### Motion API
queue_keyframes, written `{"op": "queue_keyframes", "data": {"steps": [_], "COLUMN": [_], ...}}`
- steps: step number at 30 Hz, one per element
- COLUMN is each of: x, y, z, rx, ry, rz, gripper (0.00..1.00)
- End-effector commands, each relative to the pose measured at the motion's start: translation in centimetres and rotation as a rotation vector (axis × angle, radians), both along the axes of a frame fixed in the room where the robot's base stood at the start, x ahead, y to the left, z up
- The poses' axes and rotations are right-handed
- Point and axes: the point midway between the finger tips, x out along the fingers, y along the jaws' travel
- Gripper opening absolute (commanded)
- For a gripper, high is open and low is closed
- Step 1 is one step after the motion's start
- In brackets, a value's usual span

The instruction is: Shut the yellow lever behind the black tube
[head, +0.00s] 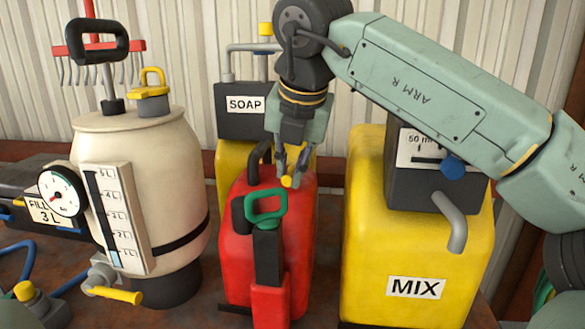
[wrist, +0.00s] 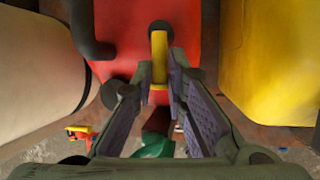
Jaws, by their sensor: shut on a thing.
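The yellow lever (wrist: 158,58) stands on top of the red can (wrist: 130,30), with a dark round pivot at its far end in the wrist view. In the head view only its yellow tip (head: 288,181) shows, between my fingertips. My gripper (head: 291,172) points down over the red can, its two fingers on either side of the lever and shut on it. The black tube (head: 254,160) curves up from the can just left of my gripper. It shows at upper left in the wrist view (wrist: 85,28). My fingers hide part of the lever in the head view.
A green handle (head: 266,206) stands at the can's front. A beige tank (head: 150,180) with gauge and yellow tap lever (head: 115,294) is at left. The yellow MIX container (head: 420,250) is close at right; the SOAP unit (head: 242,112) is behind.

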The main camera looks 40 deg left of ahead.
Motion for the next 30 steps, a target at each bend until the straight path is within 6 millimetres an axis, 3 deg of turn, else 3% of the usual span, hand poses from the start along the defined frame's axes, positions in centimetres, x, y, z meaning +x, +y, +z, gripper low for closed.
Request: {"op": "queue_keyframes", "data": {"steps": [3,4,12,23,30], "x": [0.1,0.0,0.0,-0.1,-1.0], "y": [0.0,0.0,0.0,-0.1,-1.5], "z": [0.1,0.1,0.1,0.5,4.1], "rx": [0.004,0.004,0.003,0.002,0.004], "ry": [-0.001,-0.001,-0.001,-0.001,-0.003], "rz": [0.000,0.000,0.000,0.000,0.000], "gripper": [0.00,0.15,0.33,0.33,0.33]}}
